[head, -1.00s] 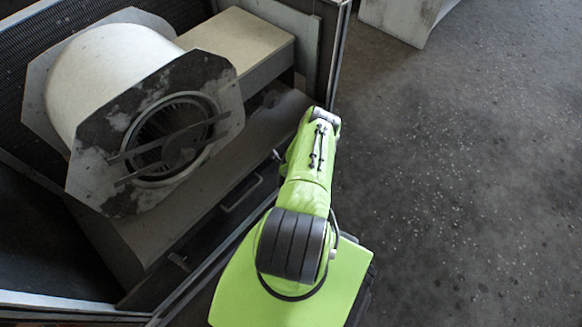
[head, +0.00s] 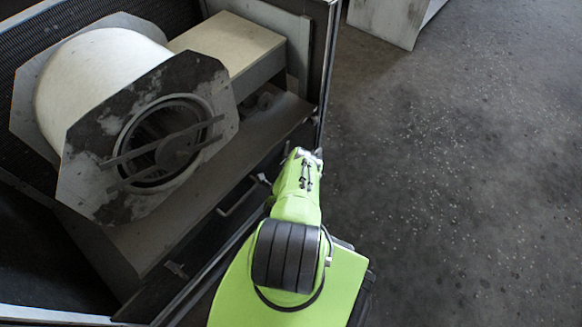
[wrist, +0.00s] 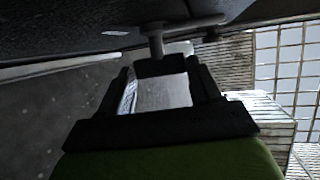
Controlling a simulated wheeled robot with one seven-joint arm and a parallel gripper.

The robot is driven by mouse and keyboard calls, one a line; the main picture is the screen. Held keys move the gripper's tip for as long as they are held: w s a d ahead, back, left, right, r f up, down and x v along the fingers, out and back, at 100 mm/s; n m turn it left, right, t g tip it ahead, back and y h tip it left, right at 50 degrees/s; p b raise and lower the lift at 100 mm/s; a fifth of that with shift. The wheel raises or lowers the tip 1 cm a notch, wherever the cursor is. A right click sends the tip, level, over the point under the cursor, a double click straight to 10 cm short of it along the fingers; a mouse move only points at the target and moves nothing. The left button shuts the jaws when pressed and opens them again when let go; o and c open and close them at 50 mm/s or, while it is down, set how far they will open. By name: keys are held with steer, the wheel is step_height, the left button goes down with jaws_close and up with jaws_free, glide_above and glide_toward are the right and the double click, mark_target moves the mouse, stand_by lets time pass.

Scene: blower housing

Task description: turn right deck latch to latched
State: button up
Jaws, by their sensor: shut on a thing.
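In the wrist view the right deck latch (wrist: 180,25) shows as a pale bar on a short stem, close to the dark deck face. My gripper (wrist: 160,66) is shut on this latch, its dark fingers on either side of the stem's lower end. In the head view a small latch piece (head: 264,178) shows at the deck front beside my green arm. My arm hides the gripper itself there. How far the latch is turned is hard to tell.
The deck (head: 150,240) carries the blower housing (head: 90,85) with its round inlet. A pull handle (head: 237,196) and another latch (head: 177,269) are on the deck front, left of my arm. A pale block (head: 390,20) stands at the back. The floor to the right is clear.

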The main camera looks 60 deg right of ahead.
stand_by(0.3)
steer(key=o, duration=1.5)
